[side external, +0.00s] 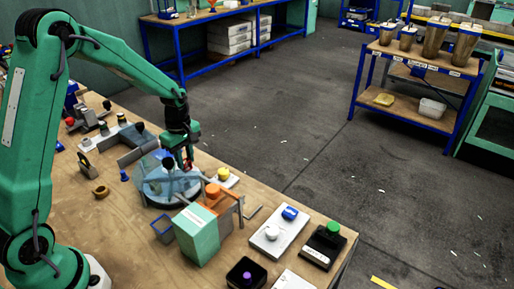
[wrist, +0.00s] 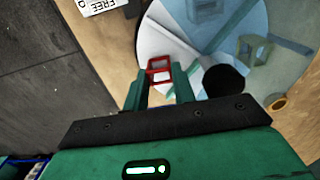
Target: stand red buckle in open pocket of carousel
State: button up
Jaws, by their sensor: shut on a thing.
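The red buckle (wrist: 158,66) is a small rectangular frame held between the two fingers of my gripper (wrist: 160,88), which is shut on it. In the side external view the buckle (side external: 187,165) shows as a small red patch under my gripper (side external: 185,158). The carousel (side external: 150,189) is a round, bluish, see-through disc with dividers. My gripper is over its right rear part. In the wrist view the carousel (wrist: 205,30) fills the upper right, with pale wedge-shaped sections and a dark round knob. I cannot tell whether the buckle touches the carousel floor.
A teal block (side external: 197,236) and an orange-topped press (side external: 212,195) stand right of the carousel. A white box with a blue button (side external: 290,213) and a black box with a green button (side external: 331,229) lie further right. A brass ring (side external: 101,191) lies left of the carousel.

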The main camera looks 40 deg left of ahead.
aim_at(185, 161)
jog(key=shift+f, duration=0.2)
jog(key=o, duration=0.6)
jog(key=shift+o, duration=0.2)
jog(key=shift+r, duration=0.1)
notch_tip(185, 161, up, 12)
dwell(0.5)
jog(key=shift+r, duration=0.15)
dwell(0.3)
